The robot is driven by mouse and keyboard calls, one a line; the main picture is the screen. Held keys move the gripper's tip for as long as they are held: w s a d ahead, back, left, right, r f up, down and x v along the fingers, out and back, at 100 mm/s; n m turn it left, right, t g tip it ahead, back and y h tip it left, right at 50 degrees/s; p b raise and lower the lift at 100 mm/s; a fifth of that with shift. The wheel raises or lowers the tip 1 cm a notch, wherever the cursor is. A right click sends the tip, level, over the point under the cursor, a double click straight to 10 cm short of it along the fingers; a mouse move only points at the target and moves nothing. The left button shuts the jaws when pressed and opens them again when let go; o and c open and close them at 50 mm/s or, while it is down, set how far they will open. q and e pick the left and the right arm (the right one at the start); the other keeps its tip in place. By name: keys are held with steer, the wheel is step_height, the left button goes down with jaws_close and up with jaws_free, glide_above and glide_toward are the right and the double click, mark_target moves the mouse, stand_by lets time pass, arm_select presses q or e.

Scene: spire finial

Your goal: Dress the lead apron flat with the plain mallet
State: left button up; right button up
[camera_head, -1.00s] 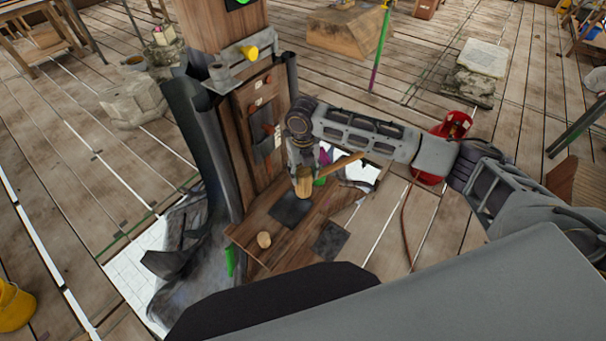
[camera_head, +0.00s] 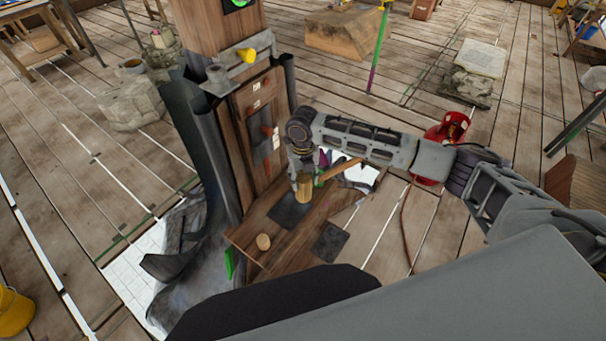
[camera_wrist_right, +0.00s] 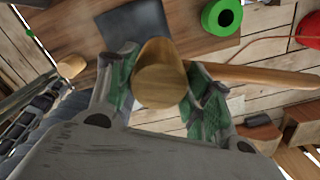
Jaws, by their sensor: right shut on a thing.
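My right gripper (camera_head: 304,173) is shut on the wooden mallet (camera_head: 304,191). The mallet's head hangs below the fingers and its handle points to the right. In the right wrist view the mallet's head (camera_wrist_right: 160,75) sits between the two green-padded fingers (camera_wrist_right: 163,92). A dark grey square sheet (camera_head: 291,209) lies on the wooden board just below the mallet, and also shows in the wrist view (camera_wrist_right: 135,25). Larger grey sheeting (camera_head: 196,140) hangs at the post's left. I cannot tell for sure which sheet is the lead apron. My left gripper is out of view.
The wooden post (camera_head: 222,25) rises behind the board (camera_head: 262,224). A green ring (camera_wrist_right: 222,16) is near the gripper. A red round object (camera_head: 447,132) stands to the right.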

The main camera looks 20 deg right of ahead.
steer(key=shift+f+b, duration=1)
steer(key=shift+f, duration=0.55)
steer(key=shift+f+b, duration=1.55)
steer(key=shift+b, duration=0.35)
steer(key=shift+r+p, duration=1.8)
steer(key=shift+p, duration=0.35)
steer(key=shift+p, duration=0.45)
steer(key=shift+f, duration=0.1)
steer(key=shift+a+f+b, duration=0.1)
steer(key=shift+f+b, duration=0.6)
steer(key=shift+f, duration=1.35)
steer(key=shift+r, duration=0.1)
steer(key=shift+r, duration=0.1)
